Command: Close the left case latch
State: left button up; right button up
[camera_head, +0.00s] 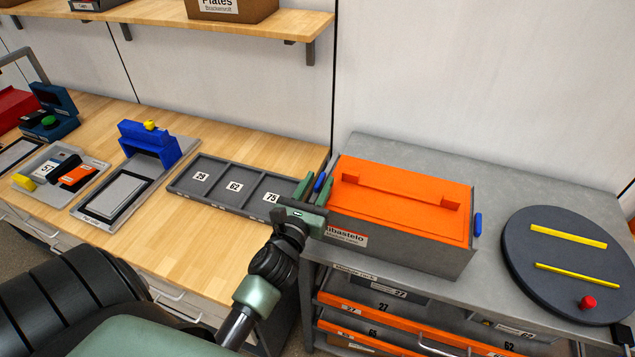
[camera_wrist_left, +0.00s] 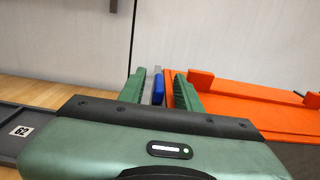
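The grey case (camera_head: 400,248) with an orange lid (camera_head: 405,200) stands on the grey bench. The lid (camera_wrist_left: 250,105) also shows in the left wrist view. The left latch is a small blue piece (camera_head: 320,182) at the case's left end, upright beside the lid's edge. In the left wrist view the blue latch (camera_wrist_left: 158,88) lies between my green fingers. My left gripper (camera_head: 313,190) is open around it, with gaps visible on both sides. The lower part of the latch is hidden. A matching blue right latch (camera_head: 478,224) sits on the case's right end. My right gripper is not in view.
A grey tray with numbered compartments (camera_head: 217,197) lies on the wooden bench, left of the case. A dark round turntable (camera_head: 540,262) with yellow bars and a red knob is to the right. Drawers (camera_head: 400,322) are below the case. A wall stands behind.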

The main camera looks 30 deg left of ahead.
pick_arm(q)
jog(key=shift+c, duration=0.6)
grip_shut()
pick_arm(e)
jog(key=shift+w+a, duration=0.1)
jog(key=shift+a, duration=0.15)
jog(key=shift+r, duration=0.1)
